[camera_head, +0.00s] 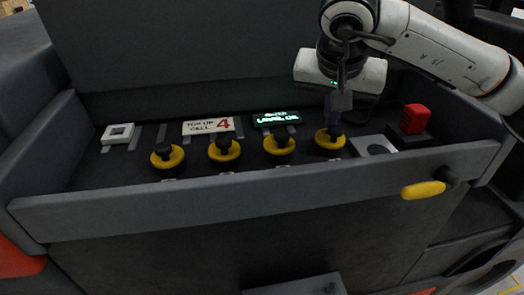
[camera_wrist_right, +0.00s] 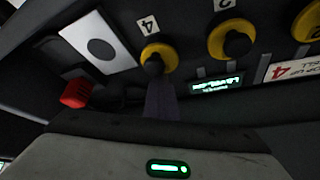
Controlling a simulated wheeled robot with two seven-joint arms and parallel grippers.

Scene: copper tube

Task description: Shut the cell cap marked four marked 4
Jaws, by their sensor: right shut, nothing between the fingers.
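The cap marked 4 (camera_head: 330,143) is the rightmost of a row of yellow caps with black knobs in the head view. In the right wrist view the cap (camera_wrist_right: 169,55) sits beside a white label with a 4 (camera_wrist_right: 148,25). My right gripper (camera_head: 336,122) is shut and empty, pointing down with its fingertips at the black knob. In the right wrist view its fingers (camera_wrist_right: 158,82) reach to the knob's edge and hide part of it. I cannot tell whether they touch, or whether the cap is fully seated. My left gripper is not in view.
Other yellow caps (camera_head: 279,149) stand to the left. Behind them are a "top up cell 4" sign (camera_head: 205,127) and a lit display (camera_head: 275,118). To the right are a white plate (camera_head: 361,143) and a red block (camera_head: 413,118). The tray's front wall (camera_head: 250,197) runs across.

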